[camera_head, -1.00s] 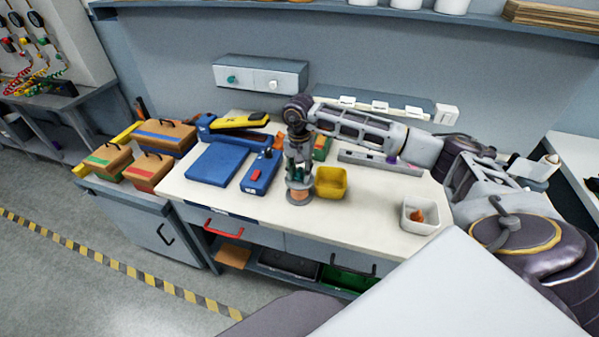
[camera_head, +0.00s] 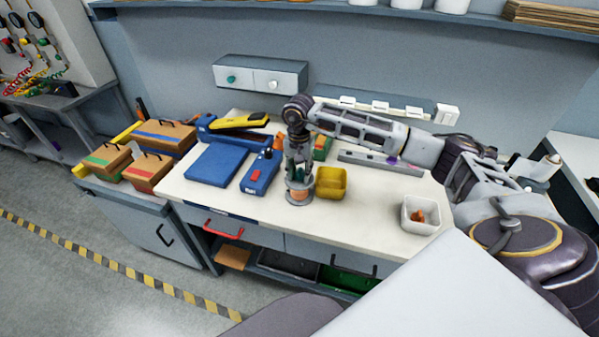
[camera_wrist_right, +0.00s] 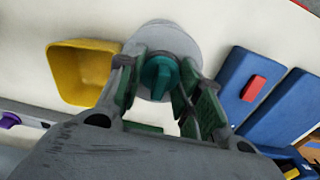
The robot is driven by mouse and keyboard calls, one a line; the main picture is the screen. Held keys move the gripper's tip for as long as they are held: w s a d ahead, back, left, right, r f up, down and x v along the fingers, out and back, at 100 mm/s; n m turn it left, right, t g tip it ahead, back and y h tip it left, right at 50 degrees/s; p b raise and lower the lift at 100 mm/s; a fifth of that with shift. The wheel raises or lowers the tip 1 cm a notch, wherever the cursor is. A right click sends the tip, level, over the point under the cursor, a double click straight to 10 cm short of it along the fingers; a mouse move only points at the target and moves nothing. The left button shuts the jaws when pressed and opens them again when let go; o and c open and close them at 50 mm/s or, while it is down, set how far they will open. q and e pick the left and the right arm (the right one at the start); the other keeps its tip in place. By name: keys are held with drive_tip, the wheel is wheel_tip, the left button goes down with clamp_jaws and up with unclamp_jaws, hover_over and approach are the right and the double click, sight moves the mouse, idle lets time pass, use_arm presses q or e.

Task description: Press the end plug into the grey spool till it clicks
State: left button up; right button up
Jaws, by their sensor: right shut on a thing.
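The grey spool (camera_head: 299,199) stands upright on the white worktop, with an orange band around its middle. Its round grey top also shows in the right wrist view (camera_wrist_right: 181,42). The teal end plug (camera_wrist_right: 158,76) is between the fingers of my right gripper (camera_wrist_right: 160,84), which is shut on it. In the head view the right gripper (camera_head: 299,172) points down right over the spool. The plug lies over the spool's top; I cannot tell how deep it sits, as the fingers hide its lower part. My left gripper is not in view.
A yellow bin (camera_head: 331,184) stands close to the right of the spool. A blue device with a red button (camera_head: 257,176) is to the left. A white bin (camera_head: 419,215) with an orange item is at the right. The front worktop is mostly clear.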

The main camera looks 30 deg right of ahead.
drive_tip(key=shift+f, duration=0.15)
drive_tip(key=shift+w+r, duration=0.1)
drive_tip(key=shift+r, duration=0.2)
idle(0.6)
drive_tip(key=shift+b, duration=0.3)
idle(0.4)
drive_tip(key=o, duration=0.8)
drive_tip(key=shift+r, duration=0.15)
drive_tip(key=shift+r+p, duration=0.95)
drive_tip(key=shift+r, duration=1.05)
drive_tip(key=shift+c, duration=0.3)
clamp_jaws()
